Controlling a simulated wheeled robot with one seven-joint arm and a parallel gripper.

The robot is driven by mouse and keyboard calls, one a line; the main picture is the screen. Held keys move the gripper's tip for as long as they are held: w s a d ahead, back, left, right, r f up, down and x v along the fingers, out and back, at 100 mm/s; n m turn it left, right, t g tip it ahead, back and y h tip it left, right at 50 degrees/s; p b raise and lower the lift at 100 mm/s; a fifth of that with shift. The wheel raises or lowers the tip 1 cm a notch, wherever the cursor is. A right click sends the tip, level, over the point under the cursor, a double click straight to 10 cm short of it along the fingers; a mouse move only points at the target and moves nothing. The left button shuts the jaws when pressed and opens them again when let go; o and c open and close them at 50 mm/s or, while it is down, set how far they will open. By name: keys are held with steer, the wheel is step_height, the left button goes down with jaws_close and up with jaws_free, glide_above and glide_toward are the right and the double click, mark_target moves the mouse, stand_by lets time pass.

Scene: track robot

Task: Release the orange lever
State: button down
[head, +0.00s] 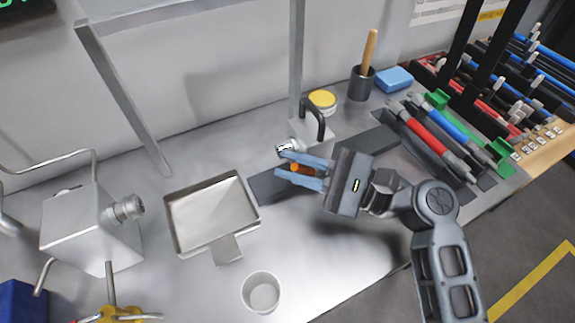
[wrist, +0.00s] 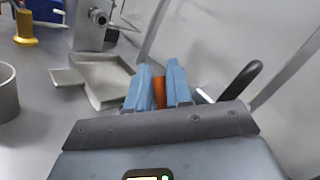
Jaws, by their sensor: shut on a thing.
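The orange lever (head: 295,167) shows as a small orange piece between the blue fingers of my gripper (head: 303,170) in the head view. In the wrist view the orange lever (wrist: 159,92) stands between the two blue fingertips of my gripper (wrist: 164,86). My gripper is shut on it, with a finger on each side. The fingers hide most of the lever and its mount. A small block with a black curved handle (head: 314,118) stands just behind my gripper; the handle also shows at the right in the wrist view (wrist: 241,80).
A shallow metal tray (head: 172,217) lies left of my gripper. A grey cup (head: 261,292) stands near the front. A metal box with a nozzle (head: 85,232) is at the left. A dark pot (head: 361,84), a yellow-lidded jar (head: 322,99) and a blue block (head: 394,79) stand behind.

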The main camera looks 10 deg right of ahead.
mark_target(303, 170)
steer(key=c, duration=1.4)
jaws_free()
steer(key=b+v, duration=0.1)
steer(key=v, duration=0.6)
steer(key=shift+s+d, duration=0.2)
steer(key=shift+d, duration=0.15)
steer(key=shift+f, duration=0.1)
steer(key=shift+c, duration=0.5)
